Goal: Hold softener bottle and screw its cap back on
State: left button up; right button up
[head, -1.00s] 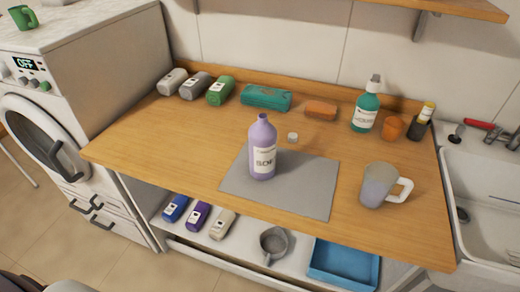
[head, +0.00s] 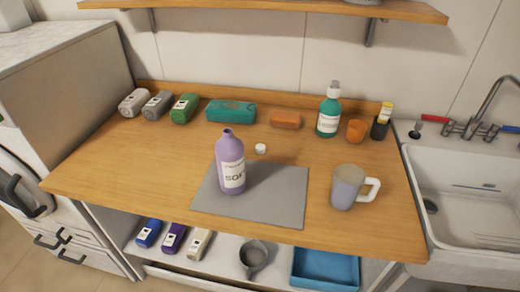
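The softener bottle (head: 230,163) is purple with a white label. It stands upright and uncapped on the left part of a grey mat (head: 279,204) on the wooden counter. A small white cap (head: 261,149) lies on the counter just behind the mat, to the right of the bottle and apart from it. Neither of my grippers shows in the head view.
A mug (head: 347,187) stands right of the mat. Along the back are several lying bottles, a teal box (head: 231,111), an orange bar (head: 286,120), a green pump bottle (head: 328,112) and an orange cup (head: 356,131). A sink (head: 470,200) is at right. The counter's left front is clear.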

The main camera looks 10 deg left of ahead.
aim_at(230, 154)
jog(key=j+z, duration=0.3)
jog(key=j, duration=0.2)
jog(key=j+z, duration=0.3)
jog(key=j, duration=0.25)
jog(key=k+j+z, duration=0.15)
jog(key=j+z, duration=0.15)
jog(key=j, duration=0.2)
jog(key=k+j+z, duration=0.15)
jog(key=j+z, duration=0.15)
jog(key=j, duration=0.2)
